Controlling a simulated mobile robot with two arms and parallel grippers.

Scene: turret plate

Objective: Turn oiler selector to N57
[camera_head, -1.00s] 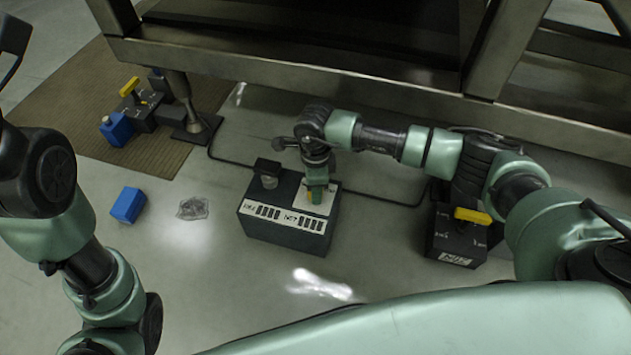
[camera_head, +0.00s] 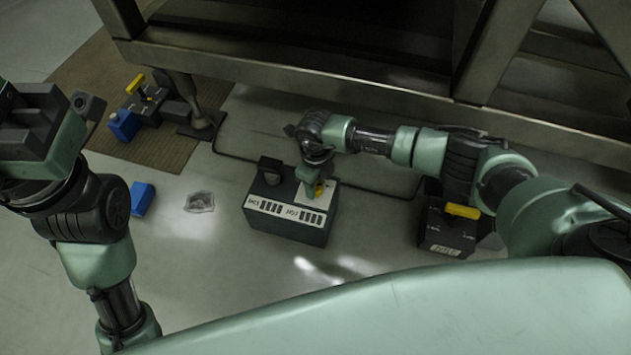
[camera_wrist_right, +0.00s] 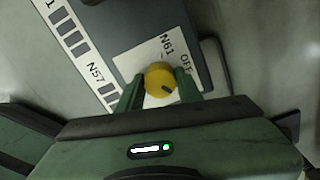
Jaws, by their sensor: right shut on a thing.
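The oiler selector is a yellow round knob (camera_wrist_right: 159,79) on a white plate (camera_wrist_right: 140,58) on top of a dark box (camera_head: 287,232). My right gripper (camera_wrist_right: 160,88) is shut on the knob, one green finger on each side. A dark mark on the knob points toward the lower right in the right wrist view. The plate reads N61 above the knob and OFF to its upper right; the fingers hide part of it. N57 shows on the striped label (camera_wrist_right: 88,62). In the head view the right gripper (camera_head: 315,190) covers most of the knob. My left arm is raised at the left; its fingertips cannot be made out.
A dark box with a yellow handle (camera_head: 462,211) stands to the right, near my right arm. Another yellow-handled unit (camera_head: 147,95) and a blue block (camera_head: 123,125) are on the brown mat. A second blue block (camera_head: 142,198) lies on the floor. A metal frame (camera_head: 300,75) spans behind.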

